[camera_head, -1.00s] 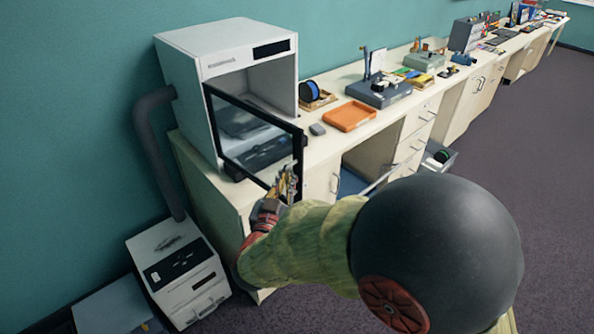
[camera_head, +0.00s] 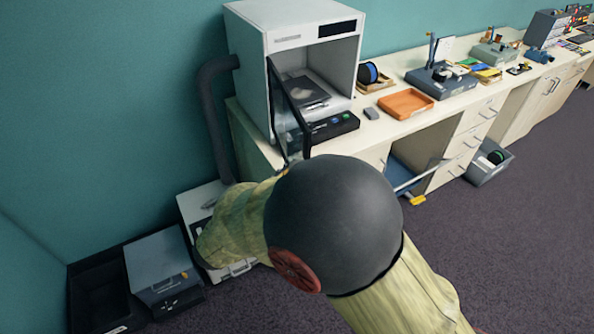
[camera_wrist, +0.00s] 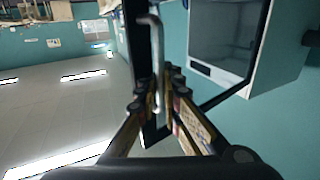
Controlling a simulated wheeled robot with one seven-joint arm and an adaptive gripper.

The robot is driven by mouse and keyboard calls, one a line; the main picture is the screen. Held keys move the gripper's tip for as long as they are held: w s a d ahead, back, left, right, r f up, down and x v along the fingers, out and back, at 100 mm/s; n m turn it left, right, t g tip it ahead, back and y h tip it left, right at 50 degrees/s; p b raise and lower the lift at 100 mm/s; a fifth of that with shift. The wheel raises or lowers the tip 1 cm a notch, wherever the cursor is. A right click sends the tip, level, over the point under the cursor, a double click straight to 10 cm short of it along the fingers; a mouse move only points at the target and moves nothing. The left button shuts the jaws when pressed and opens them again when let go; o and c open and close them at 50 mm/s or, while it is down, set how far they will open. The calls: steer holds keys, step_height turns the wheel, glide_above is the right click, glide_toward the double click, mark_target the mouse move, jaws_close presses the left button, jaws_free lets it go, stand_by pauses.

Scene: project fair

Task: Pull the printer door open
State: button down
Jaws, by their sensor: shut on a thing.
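The printer (camera_head: 246,45) is a white box on the counter with its front open. Its door (camera_head: 289,97), a dark-framed clear panel, stands swung out on the left side and shows nearly edge-on. A dark bed and a black control panel show inside. In the wrist view, my gripper (camera_wrist: 160,88) is shut on the door's pale bar handle (camera_wrist: 156,38), with fingers on both sides of it. The door's black frame runs beside the fingers. In the head view, my arm hides the gripper and the handle.
Boxy machines stand on the floor at lower left.

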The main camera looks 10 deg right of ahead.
steer(key=c, duration=2.3)
jaws_free()
steer(key=shift+s, duration=0.15)
steer(key=v, duration=1.2)
